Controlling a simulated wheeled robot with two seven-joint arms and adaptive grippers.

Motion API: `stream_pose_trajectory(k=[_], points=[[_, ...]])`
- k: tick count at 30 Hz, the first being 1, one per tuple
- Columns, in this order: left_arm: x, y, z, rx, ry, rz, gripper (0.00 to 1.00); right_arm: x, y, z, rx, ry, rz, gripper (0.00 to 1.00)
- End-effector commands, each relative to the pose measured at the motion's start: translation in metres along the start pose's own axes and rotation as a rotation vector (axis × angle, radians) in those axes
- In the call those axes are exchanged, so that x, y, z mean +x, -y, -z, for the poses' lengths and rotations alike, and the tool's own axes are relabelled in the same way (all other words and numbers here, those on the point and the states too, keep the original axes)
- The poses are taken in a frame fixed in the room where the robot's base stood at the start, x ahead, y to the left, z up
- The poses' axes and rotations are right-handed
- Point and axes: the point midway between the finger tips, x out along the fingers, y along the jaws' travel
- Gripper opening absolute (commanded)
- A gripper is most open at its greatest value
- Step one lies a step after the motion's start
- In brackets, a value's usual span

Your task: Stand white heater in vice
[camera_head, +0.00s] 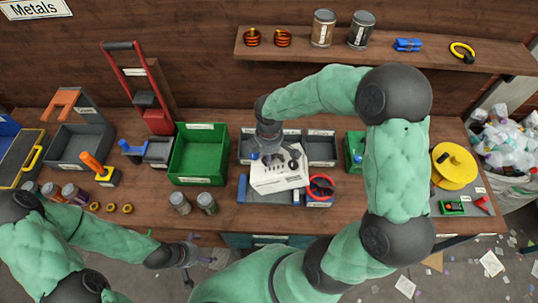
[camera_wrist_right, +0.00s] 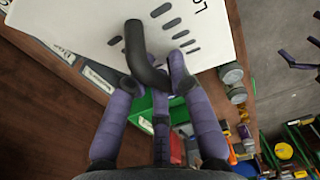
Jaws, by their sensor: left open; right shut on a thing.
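The white heater (camera_head: 278,178), a pale box with dark slots, is in my right gripper (camera_head: 270,150). In the right wrist view the gripper (camera_wrist_right: 155,85) is shut on the dark curved handle of the heater (camera_wrist_right: 225,25). The heater looks tilted in the head view. What looks like the vice (camera_head: 243,190), blue with a red ring-shaped wheel (camera_head: 321,186), is beneath and around it, partly hidden by it. I cannot tell whether heater and vice touch. My left gripper (camera_head: 197,256) is open and empty in front of the bench.
A green bin (camera_head: 173,176) is left of the vice, with two cans (camera_head: 193,203) before it. Grey bins (camera_head: 321,133) stand behind the heater. A yellow spool (camera_head: 455,184) is at the right. A shelf (camera_head: 400,62) with cans runs above the bench.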

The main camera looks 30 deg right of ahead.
Motion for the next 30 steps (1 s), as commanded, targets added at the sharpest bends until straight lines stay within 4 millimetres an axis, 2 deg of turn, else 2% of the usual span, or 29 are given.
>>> stream_pose_trajectory(k=[21, 30], points=[[0.039, 0.014, 0.002, 0.0, 0.0, 0.0, 1.0, 0.051, -0.001, 0.0, 0.001, -0.001, -0.002, 0.0], [0.049, 0.017, 0.002, 0.0, 0.0, 0.0, 1.0, 0.064, -0.002, 0.0, 0.002, -0.001, -0.002, 0.0]])
